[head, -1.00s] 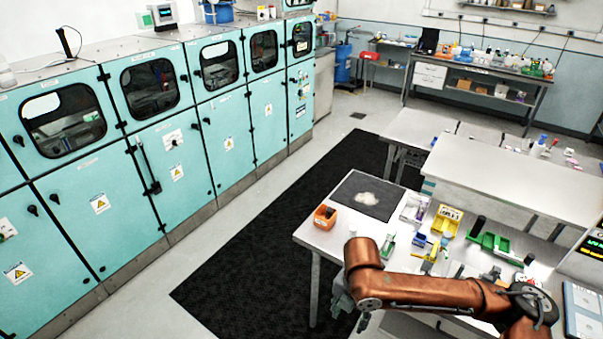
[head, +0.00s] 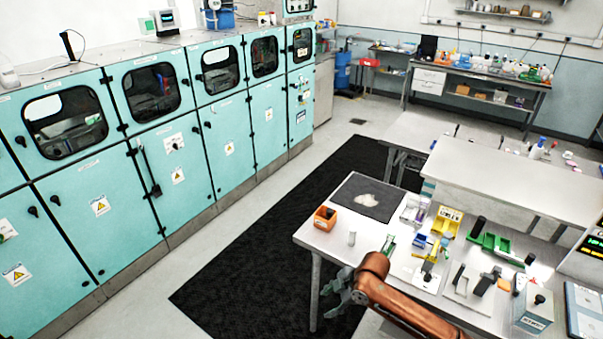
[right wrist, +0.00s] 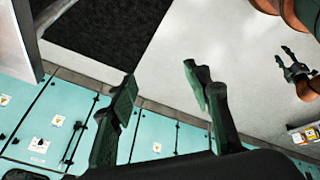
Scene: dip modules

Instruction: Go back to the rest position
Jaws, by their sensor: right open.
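My right gripper (head: 338,292) is in the head view off the table's near left corner, over the dark mat. Its copper arm comes in from the bottom right. In the right wrist view its two dark fingers (right wrist: 162,85) stand wide apart with nothing between them. Below them show the floor and teal cabinets. A second dark gripper on a copper arm, which looks like my left gripper (right wrist: 292,66), is small at the right of that view. Its jaw state is too small to judge. The left arm does not show in the head view.
The white worktable (head: 310,238) holds an orange box (head: 325,218), a dark pad (head: 350,190), a yellow bin (head: 447,222) and green holders (head: 490,243). Teal cabinets (head: 100,200) line the left. The dark mat (head: 240,270) between is clear.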

